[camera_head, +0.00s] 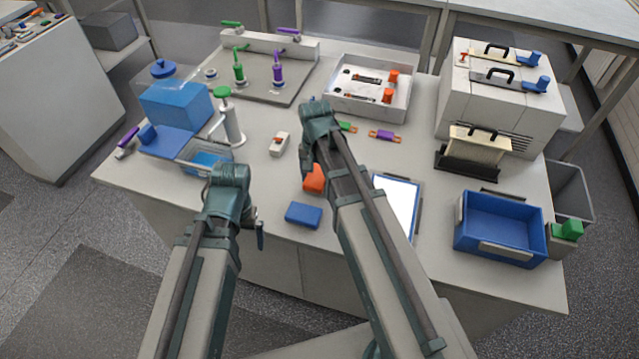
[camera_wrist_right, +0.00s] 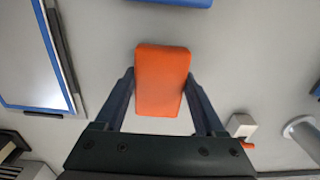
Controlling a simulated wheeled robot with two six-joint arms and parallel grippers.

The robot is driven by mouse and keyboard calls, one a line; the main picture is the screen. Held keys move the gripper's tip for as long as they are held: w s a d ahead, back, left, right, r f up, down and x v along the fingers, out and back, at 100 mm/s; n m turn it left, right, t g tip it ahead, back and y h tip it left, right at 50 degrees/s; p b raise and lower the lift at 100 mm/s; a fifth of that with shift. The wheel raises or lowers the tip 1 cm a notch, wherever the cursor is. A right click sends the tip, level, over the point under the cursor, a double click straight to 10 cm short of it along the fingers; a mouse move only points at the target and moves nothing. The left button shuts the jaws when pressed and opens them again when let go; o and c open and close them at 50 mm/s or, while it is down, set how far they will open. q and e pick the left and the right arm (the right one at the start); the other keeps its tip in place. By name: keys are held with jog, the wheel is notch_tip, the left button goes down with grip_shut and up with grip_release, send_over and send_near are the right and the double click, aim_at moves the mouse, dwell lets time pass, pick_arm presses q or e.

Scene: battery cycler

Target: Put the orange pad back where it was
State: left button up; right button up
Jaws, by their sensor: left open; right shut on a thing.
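The orange pad (camera_head: 314,179) is at the middle front of the table, partly hidden behind my right arm. In the right wrist view the orange pad (camera_wrist_right: 162,80) sits between the two fingers of my right gripper (camera_wrist_right: 161,95), which is shut on its sides. In the head view my right gripper (camera_head: 308,165) is mostly hidden by its own wrist. I cannot tell whether the pad touches the table. My left gripper (camera_head: 260,228) is open near the front edge, left of a blue pad (camera_head: 303,215), and holds nothing visible.
A white-faced tablet with a blue frame (camera_head: 397,203) lies right of my right arm. A blue bin (camera_head: 495,225) stands at the front right. A small white device (camera_head: 279,144) lies left of the orange pad. A wire basket (camera_head: 203,157) stands at the left.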

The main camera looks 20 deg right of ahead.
aim_at(316, 178)
pick_arm(q)
jog(key=shift+d+f+b, duration=0.2)
jog(key=shift+f+b, duration=0.15)
jog(key=shift+f, duration=0.6)
pick_arm(e)
jog(key=shift+s+f, duration=0.1)
jog(key=shift+f, duration=0.85)
jog(key=shift+f, duration=0.15)
jog(key=o, duration=1.3)
pick_arm(q)
jog(key=shift+f, duration=0.15)
notch_tip(316, 178, up, 12)
jog(key=p, duration=1.2)
jog(key=shift+r, duration=0.2)
pick_arm(e)
notch_tip(316, 178, up, 12)
jog(key=shift+r, duration=0.2)
pick_arm(q)
jog(key=shift+f, duration=0.1)
pick_arm(e)
jog(key=shift+f, duration=0.15)
pick_arm(q)
notch_tip(316, 178, down, 12)
jog(key=b, duration=1.2)
pick_arm(e)
notch_tip(316, 178, down, 12)
jog(key=shift+f, duration=0.1)
